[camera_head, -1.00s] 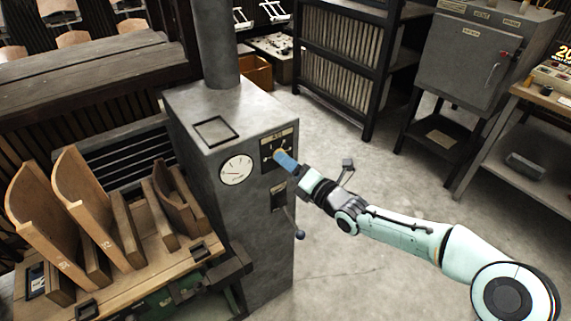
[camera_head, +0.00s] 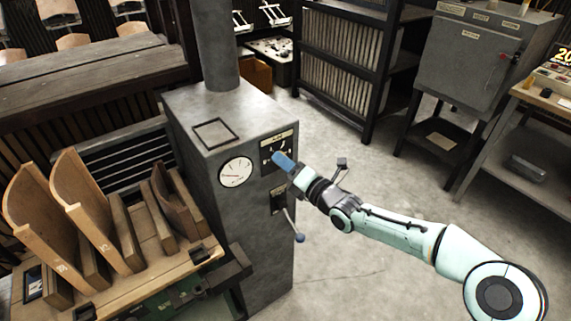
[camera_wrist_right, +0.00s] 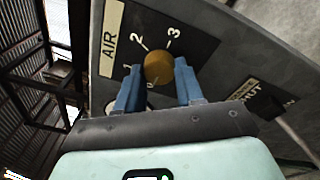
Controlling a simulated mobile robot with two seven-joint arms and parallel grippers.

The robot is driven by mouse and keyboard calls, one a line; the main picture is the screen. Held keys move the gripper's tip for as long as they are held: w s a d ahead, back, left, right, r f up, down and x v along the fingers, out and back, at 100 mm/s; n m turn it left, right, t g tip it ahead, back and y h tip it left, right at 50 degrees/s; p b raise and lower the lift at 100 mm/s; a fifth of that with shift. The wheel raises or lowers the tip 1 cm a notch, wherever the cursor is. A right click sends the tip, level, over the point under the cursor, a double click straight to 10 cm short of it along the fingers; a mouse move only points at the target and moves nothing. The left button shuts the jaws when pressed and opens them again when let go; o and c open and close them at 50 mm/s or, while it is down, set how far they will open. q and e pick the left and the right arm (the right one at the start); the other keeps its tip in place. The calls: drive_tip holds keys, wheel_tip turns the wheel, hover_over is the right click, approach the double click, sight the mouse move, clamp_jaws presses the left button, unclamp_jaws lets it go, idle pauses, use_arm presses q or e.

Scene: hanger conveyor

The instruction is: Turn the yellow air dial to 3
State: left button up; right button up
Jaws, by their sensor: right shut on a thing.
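The yellow air dial (camera_wrist_right: 158,68) sits on a black panel marked AIR with 0, 1, 2 and 3 around it. My right gripper (camera_wrist_right: 159,84) has its two blue fingers on either side of the dial and is shut on it. Which number the dial points to cannot be made out. In the head view the right gripper (camera_head: 284,162) reaches the panel on the grey metal cabinet (camera_head: 262,235) from the right, and its fingers mostly hide the dial. My left gripper is not in view.
A round white gauge (camera_head: 236,172) is left of the panel. A lever with a dark ball end (camera_head: 299,238) sticks out below it, close under my right gripper. A wooden bench with curved boards (camera_head: 85,215) stands at the left.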

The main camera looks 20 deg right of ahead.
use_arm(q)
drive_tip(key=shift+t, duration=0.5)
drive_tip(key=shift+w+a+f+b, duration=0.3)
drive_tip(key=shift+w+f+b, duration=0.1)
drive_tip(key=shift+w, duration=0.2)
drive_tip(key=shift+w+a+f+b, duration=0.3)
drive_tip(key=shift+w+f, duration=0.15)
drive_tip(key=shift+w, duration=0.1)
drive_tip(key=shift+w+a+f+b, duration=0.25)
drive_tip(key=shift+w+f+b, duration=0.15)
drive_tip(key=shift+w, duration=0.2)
use_arm(e)
drive_tip(key=shift+r+n+t+h, duration=0.15)
drive_tip(key=shift+n+h, duration=0.35)
drive_tip(key=shift+n, duration=5.25)
drive_tip(key=shift+f+n+t+h, duration=0.15)
drive_tip(key=shift+n+h, duration=0.35)
drive_tip(key=shift+n, duration=5.2)
drive_tip(key=shift+r+n+t+h, duration=0.15)
drive_tip(key=shift+n+h, duration=0.35)
drive_tip(key=shift+n, duration=5.25)
drive_tip(key=o, duration=1)
drive_tip(key=shift+o, duration=0.2)
drive_tip(key=shift+s, duration=0.1)
